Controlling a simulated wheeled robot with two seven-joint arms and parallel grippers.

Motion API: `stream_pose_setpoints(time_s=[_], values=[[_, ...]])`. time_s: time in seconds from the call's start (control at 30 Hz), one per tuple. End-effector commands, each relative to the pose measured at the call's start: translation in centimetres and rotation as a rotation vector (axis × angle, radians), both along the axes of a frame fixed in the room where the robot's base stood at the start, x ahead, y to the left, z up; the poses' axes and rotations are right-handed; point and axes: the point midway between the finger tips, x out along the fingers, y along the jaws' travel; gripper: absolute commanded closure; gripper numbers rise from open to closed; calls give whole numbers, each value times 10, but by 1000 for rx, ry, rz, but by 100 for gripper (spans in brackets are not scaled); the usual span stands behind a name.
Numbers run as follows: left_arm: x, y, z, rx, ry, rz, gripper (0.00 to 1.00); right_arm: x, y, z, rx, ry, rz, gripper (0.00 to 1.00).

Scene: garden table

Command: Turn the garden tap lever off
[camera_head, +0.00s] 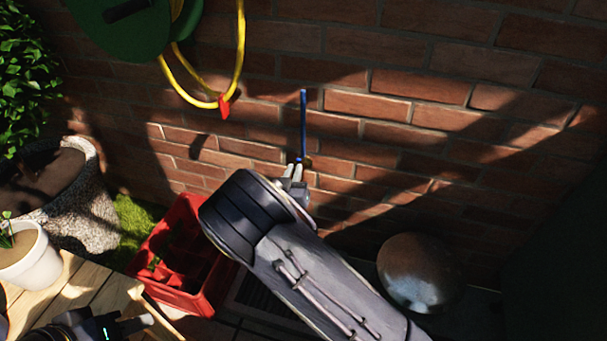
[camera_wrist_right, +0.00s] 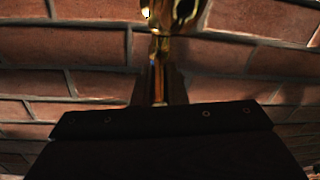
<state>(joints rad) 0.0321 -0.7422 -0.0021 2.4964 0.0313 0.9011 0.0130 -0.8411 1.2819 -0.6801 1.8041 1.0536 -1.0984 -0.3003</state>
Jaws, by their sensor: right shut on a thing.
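A thin blue bar (camera_head: 303,120) stands upright against the brick wall, just above my right gripper (camera_head: 292,172). A bit of blue shows at its fingertips. In the right wrist view the brass garden tap (camera_wrist_right: 177,15) is at the top centre, with a brass piece between the dark fingers. My right gripper is shut on part of the tap; I cannot tell which part, as the fingers hide most of it. My left gripper (camera_head: 135,325) is low at the left, by the wooden table, away from the tap; its jaw opening is unclear.
A green hose reel (camera_head: 115,30) with a yellow hose (camera_head: 239,45) hangs at upper left. A red crate (camera_head: 180,290) stands below the wall. A white pot (camera_head: 35,265) sits on the wooden table (camera_head: 85,290). A metal sphere (camera_head: 418,270) lies right of my arm.

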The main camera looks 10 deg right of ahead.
Motion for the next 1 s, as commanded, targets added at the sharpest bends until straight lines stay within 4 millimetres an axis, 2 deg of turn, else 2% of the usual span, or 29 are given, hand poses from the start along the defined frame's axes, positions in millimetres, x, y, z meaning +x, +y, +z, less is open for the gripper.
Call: stream_pose_setpoints(time_s=[0.4,0.43,0.6,0.87,1.0], values=[[0,0,0,0,-1,0,64,1,2,0,1,3,-52,100],[0,0,0,0,-1,0,64,1,2,0,1,3,-52,87],[0,0,0,0,-1,0,64,1,2,0,1,3,-52,66],[0,0,0,0,-1,0,64,0,2,0,0,2,-50,66],[0,0,5,0,-1,0,64,-10,8,1,0,5,-49,66]])
